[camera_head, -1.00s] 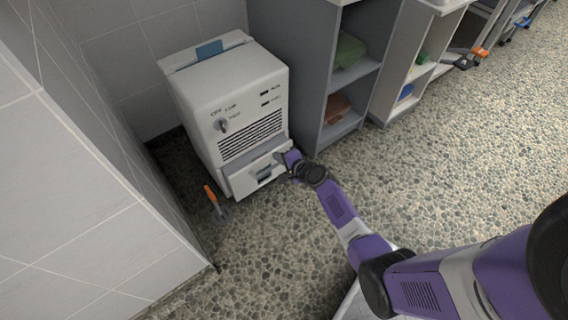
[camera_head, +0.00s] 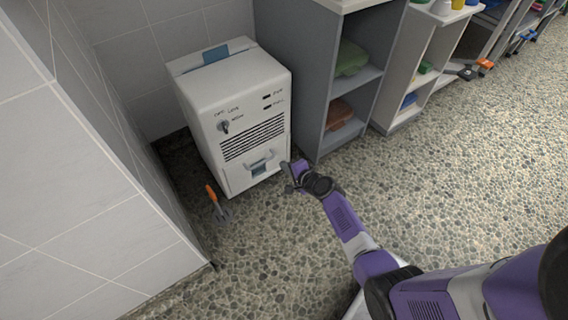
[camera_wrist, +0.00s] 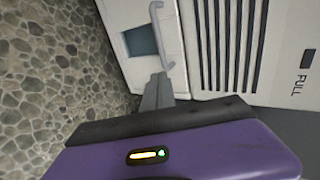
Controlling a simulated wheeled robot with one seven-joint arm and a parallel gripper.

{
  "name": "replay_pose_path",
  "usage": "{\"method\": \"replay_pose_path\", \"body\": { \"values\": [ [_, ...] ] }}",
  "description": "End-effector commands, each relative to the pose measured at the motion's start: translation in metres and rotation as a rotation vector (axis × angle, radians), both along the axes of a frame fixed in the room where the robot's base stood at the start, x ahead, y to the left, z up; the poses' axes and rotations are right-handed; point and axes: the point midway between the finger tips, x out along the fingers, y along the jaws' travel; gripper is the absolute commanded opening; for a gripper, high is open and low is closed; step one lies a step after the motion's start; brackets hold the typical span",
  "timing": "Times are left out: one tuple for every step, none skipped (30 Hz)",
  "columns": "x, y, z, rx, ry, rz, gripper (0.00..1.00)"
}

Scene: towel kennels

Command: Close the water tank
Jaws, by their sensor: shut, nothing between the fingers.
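The water tank (camera_head: 242,178) is the low front drawer of a white dehumidifier-like machine (camera_head: 222,100). In the head view its front looks flush with the machine's face. A pale handle (camera_head: 260,161) sits over a dark window on it. In the wrist view, the tank front (camera_wrist: 118,18) shows with its handle (camera_wrist: 158,32), beside the vent slats. My gripper (camera_head: 287,178) is shut and empty at the machine's lower right front corner. In the wrist view its fingertips (camera_wrist: 157,82) are close to the tank front; contact cannot be told.
An orange-handled tool (camera_head: 217,203) lies on the pebbled floor at the machine's left. A grey shelf unit (camera_head: 310,90) with folded towels stands to its right. A tiled wall (camera_head: 95,190) is at the left.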

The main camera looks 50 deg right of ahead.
Motion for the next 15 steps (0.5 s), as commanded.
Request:
{"method": "replay_pose_path", "body": {
  "values": [
    [-0.006,0.002,0.009,-0.001,-0.001,0.001,0.00],
    [-0.010,0.003,0.011,0.000,0.000,0.001,0.00],
    [-0.014,0.005,0.014,0.000,0.000,0.001,0.00],
    [-0.018,0.006,0.016,0.000,0.000,0.001,0.00],
    [-0.022,0.007,0.018,0.000,0.001,0.001,0.00],
    [-0.027,0.008,0.022,0.000,0.000,0.001,0.00],
    [-0.031,0.009,0.024,-0.001,0.000,0.000,0.00],
    [-0.035,0.011,0.026,-0.001,0.000,0.000,0.00],
    [-0.041,0.012,0.030,-0.001,0.000,0.000,0.00],
    [-0.046,0.013,0.032,-0.001,0.001,0.001,0.00],
    [-0.050,0.014,0.035,-0.001,0.000,0.000,0.00],
    [-0.055,0.016,0.038,0.000,0.000,0.000,0.00],
    [-0.058,0.017,0.040,0.000,0.000,0.001,0.00],
    [-0.061,0.018,0.041,0.000,-0.001,0.001,0.00],
    [-0.065,0.019,0.043,0.000,0.000,0.001,0.00]
  ]
}}
